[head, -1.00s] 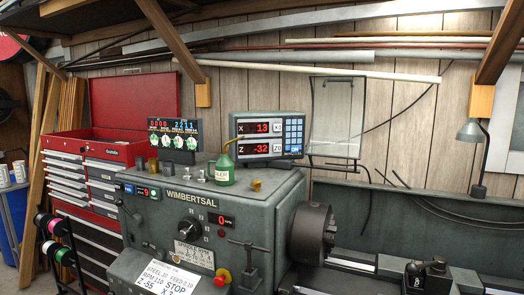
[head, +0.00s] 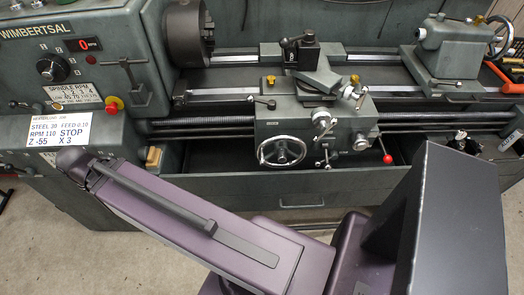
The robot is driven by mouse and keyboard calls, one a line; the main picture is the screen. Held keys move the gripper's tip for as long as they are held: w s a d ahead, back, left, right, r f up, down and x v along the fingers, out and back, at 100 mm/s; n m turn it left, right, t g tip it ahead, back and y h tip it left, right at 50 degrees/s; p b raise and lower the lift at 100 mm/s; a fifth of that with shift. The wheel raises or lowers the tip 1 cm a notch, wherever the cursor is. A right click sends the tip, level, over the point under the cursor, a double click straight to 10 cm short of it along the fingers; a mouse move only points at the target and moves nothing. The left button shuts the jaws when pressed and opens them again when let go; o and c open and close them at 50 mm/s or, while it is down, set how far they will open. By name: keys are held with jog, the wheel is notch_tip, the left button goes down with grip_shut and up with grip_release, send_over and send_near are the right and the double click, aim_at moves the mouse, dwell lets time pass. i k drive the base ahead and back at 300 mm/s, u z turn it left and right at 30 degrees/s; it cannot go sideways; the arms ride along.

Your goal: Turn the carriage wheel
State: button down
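The carriage wheel (head: 282,152) is a silver spoked handwheel with a small handle, on the left front of the grey carriage (head: 330,142). It shows in full and faces the front of the lathe. My purple arm lies across the lower part of the head view, below and in front of the wheel and apart from it in the picture. My gripper does not show.
The dark chuck (head: 201,35) is at the left of the bed, the tailstock (head: 448,48) at the right. A red-knobbed lever (head: 387,158) sticks out right of the wheel. A red button (head: 112,105) and a white note (head: 60,135) are on the headstock.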

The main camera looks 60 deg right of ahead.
aim_at(282, 156)
jog(key=u, duration=0.65)
jog(key=k, duration=1.15)
jog(key=z, duration=0.45)
